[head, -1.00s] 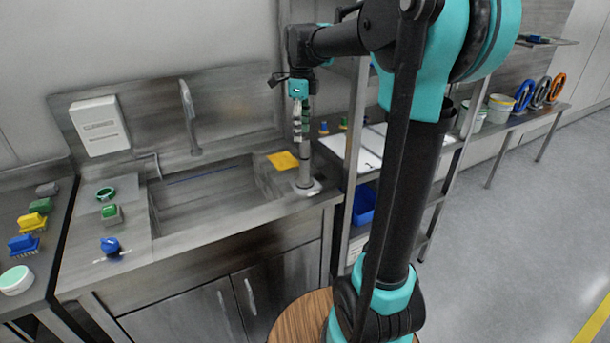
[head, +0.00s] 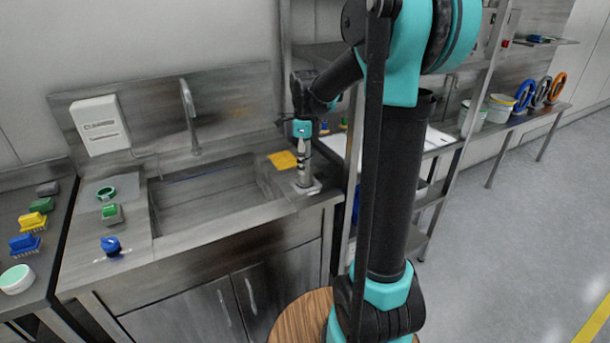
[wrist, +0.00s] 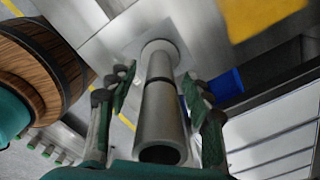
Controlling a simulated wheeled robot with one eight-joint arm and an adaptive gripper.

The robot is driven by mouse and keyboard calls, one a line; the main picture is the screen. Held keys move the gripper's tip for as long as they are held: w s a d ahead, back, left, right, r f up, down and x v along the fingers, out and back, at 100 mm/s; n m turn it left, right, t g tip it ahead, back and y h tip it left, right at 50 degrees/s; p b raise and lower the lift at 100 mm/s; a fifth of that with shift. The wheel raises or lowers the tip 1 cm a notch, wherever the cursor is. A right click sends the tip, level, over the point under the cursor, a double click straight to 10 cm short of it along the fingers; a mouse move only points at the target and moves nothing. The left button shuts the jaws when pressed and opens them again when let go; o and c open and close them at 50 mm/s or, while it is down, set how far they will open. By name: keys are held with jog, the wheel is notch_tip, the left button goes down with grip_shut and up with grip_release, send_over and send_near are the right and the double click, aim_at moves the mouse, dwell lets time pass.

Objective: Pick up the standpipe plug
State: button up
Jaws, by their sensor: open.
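The standpipe plug (head: 304,178) is a grey metal tube standing upright at the right end of the sink counter, on a pale square patch. In the wrist view the tube (wrist: 160,120) runs away from the camera with its hollow open end nearest, and a dark ring shows partway along it. My gripper (head: 303,153) points down over the tube's upper part. In the wrist view my gripper (wrist: 158,88) is open, with one finger on each side of the tube. Gaps show between the fingers and the tube.
The sink basin (head: 205,195) lies left of the tube, with a yellow cloth (head: 283,160) by its right end. A shelf rack (head: 430,180) stands close on the right. A blue bin (wrist: 226,85) shows beside the right finger. Brushes lie on the far-left counter.

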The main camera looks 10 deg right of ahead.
grip_shut()
dwell(0.3)
jog(key=shift+r, duration=0.1)
dwell(0.4)
